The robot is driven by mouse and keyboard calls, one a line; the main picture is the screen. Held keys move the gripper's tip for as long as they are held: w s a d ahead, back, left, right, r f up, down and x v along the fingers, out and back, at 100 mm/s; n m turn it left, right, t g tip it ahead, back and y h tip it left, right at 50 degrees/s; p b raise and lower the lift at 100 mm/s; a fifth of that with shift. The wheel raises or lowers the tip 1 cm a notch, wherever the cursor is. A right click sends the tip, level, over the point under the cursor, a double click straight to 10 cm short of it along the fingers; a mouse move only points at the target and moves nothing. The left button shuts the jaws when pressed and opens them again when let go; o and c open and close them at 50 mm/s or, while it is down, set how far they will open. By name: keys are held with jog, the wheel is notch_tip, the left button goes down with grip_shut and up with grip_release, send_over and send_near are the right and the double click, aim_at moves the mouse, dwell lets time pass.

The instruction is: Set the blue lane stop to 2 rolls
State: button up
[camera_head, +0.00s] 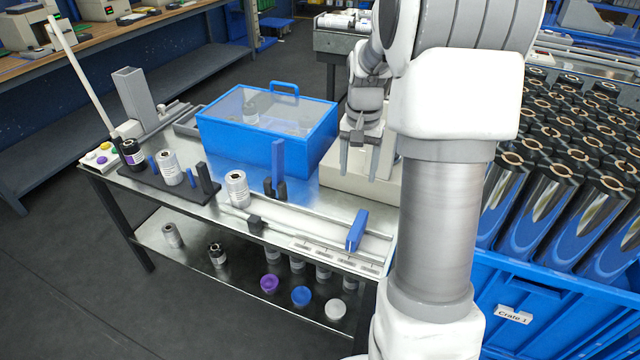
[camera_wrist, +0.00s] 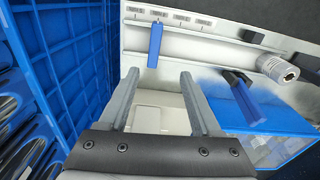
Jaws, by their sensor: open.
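The blue lane stop (camera_head: 357,230) is a tilted-looking blue plate across the pale lane (camera_head: 300,222), near the right end of its row of small labels (camera_head: 340,255). It also shows in the wrist view (camera_wrist: 154,45), just below the left part of the label row (camera_wrist: 170,16). The label text is too small to read. My gripper (camera_head: 359,158) is open and empty, above and behind the stop. In the wrist view its fingertips (camera_wrist: 160,74) are spread, with the stop beyond them and apart from them. No contact shows.
Another blue upright plate (camera_head: 278,160) with black feet stands behind the lane. A blue clear-topped box (camera_head: 268,125) is behind. A blue crate (camera_head: 540,310) of dark rolls stands close on the right.

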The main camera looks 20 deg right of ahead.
aim_at(358, 224)
jog(key=shift+m, duration=0.4)
jog(key=f+b, duration=0.1)
jog(key=f, duration=0.6)
jog(key=d+f+b, duration=0.1)
jog(key=f, duration=0.5)
jog(key=d+f+b, duration=0.1)
jog(key=f, duration=0.6)
jog(key=shift+w+d+f, duration=0.1)
jog(key=shift+w+f, duration=0.2)
jog(key=shift+w, duration=0.05)
grip_shut()
